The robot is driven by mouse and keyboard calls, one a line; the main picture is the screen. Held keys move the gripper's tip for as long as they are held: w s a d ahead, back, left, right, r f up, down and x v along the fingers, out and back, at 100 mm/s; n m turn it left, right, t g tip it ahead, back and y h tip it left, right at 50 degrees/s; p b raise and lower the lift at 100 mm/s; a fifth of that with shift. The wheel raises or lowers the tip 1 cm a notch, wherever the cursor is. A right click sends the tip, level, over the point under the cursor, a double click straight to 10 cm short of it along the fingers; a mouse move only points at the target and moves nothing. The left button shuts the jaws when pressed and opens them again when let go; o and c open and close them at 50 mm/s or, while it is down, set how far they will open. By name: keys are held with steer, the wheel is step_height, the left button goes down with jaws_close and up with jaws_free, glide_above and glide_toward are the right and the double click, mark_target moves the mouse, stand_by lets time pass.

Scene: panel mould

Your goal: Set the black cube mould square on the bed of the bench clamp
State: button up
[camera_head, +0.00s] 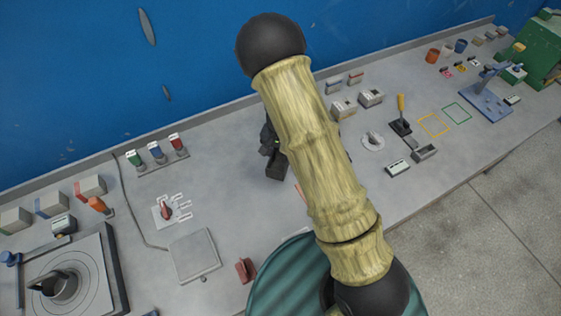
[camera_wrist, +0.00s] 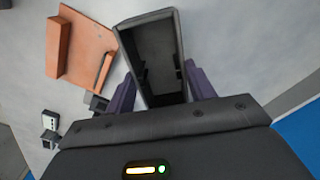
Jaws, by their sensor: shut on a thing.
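The black cube mould (camera_wrist: 178,80), an open-topped dark box, sits between the two purple fingers of my gripper (camera_wrist: 160,90) in the wrist view. The fingers are shut on its outer sides, and its hollow inside faces the camera. In the head view my arm covers most of this area. Only a dark part of my gripper (camera_head: 272,150) and a thin orange sliver (camera_head: 298,192) show beside it.
A flat grey plate (camera_head: 194,254) and a small red block (camera_head: 245,271) are left of my arm. A blue stand (camera_head: 487,97), yellow and green outlines (camera_head: 434,125) and small boxes lie to the right. A blue wall (camera_head: 190,60) closes the back.

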mark_target(280, 162)
steer(key=shift+r, duration=1.9)
